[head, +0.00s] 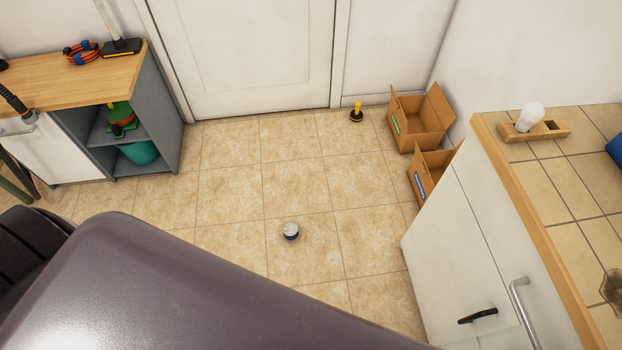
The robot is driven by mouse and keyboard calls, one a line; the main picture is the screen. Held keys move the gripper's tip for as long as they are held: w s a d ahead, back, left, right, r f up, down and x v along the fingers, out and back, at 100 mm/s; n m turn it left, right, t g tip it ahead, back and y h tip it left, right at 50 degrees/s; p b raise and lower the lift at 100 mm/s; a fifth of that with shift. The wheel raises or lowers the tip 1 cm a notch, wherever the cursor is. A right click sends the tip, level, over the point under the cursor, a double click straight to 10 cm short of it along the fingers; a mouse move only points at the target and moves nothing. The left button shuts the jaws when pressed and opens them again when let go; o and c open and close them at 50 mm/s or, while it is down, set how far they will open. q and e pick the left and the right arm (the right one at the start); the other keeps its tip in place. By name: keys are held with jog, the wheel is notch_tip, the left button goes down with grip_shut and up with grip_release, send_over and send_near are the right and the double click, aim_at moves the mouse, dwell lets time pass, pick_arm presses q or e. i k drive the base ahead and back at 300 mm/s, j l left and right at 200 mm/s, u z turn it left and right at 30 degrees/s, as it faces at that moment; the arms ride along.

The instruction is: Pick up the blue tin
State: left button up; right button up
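A small round tin-like object (291,231) stands alone on the tiled floor near the middle of the head view. Its top is pale grey and its lower side is dark; I cannot tell whether that side is blue. A plain blue object (615,147) on the right counter is cut off by the right edge, so I cannot tell what it is. Neither of my grippers is in view. A large dark part of my own body covers the bottom left and lower middle.
Two open cardboard boxes (432,118) (421,182) stand by the right wall, with a yellow-handled plunger-like thing (356,113) nearby. The right counter (590,185) carries a light bulb (530,116) in a wooden holder. A workbench (40,85) stands at left.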

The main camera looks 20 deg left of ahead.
aim_at(290, 229)
jog(key=u, duration=0.95)
